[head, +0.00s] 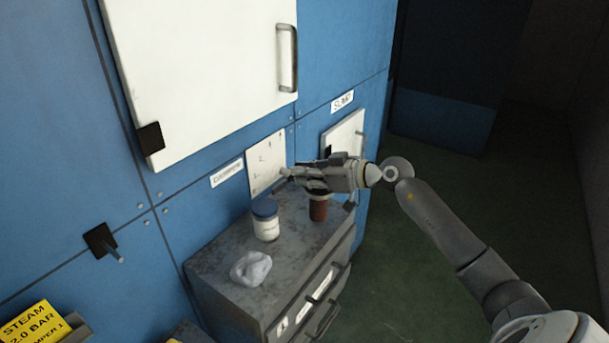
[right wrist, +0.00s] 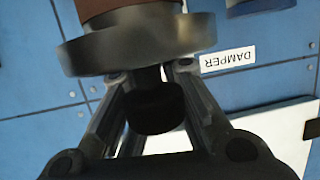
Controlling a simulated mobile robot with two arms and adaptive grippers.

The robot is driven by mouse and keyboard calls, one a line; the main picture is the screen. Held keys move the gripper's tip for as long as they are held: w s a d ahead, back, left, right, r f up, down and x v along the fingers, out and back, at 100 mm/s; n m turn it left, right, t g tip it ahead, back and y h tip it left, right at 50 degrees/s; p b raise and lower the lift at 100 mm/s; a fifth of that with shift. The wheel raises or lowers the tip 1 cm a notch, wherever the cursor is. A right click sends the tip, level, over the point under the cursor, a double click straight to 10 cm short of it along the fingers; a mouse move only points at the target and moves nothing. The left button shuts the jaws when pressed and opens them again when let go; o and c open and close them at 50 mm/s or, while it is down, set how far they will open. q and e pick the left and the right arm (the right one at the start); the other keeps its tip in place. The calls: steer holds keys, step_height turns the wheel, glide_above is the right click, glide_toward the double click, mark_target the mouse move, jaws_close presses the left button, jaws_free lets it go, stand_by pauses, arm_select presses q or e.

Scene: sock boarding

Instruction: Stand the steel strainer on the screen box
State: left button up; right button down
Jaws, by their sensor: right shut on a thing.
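My right gripper (head: 312,178) is above the far right part of a grey cabinet top. It is shut on the black knob (right wrist: 158,108) of a piece with a wide steel rim (right wrist: 140,42) and a brown body, which I take to be the steel strainer (head: 318,209). In the right wrist view the fingers close around the knob, with the rim beyond them. The strainer looks upright in the head view; I cannot tell whether its base touches the top. I cannot pick out the screen box for sure; it may be the grey cabinet (head: 222,262). My left gripper is out of view.
A white jar with a blue lid (head: 265,220) stands left of the strainer. A crumpled white cloth (head: 251,268) lies near the cabinet's front left. A blue wall with white panels (head: 205,70) rises behind. A yellow steam sign (head: 32,325) is at lower left.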

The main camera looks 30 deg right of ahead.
steer(key=shift+f, duration=0.5)
steer(key=c, duration=1.4)
jaws_free()
steer(key=shift+f, duration=0.15)
steer(key=shift+c, duration=0.2)
steer(key=b+v, duration=0.2)
steer(key=v, duration=1)
steer(key=shift+b, duration=0.4)
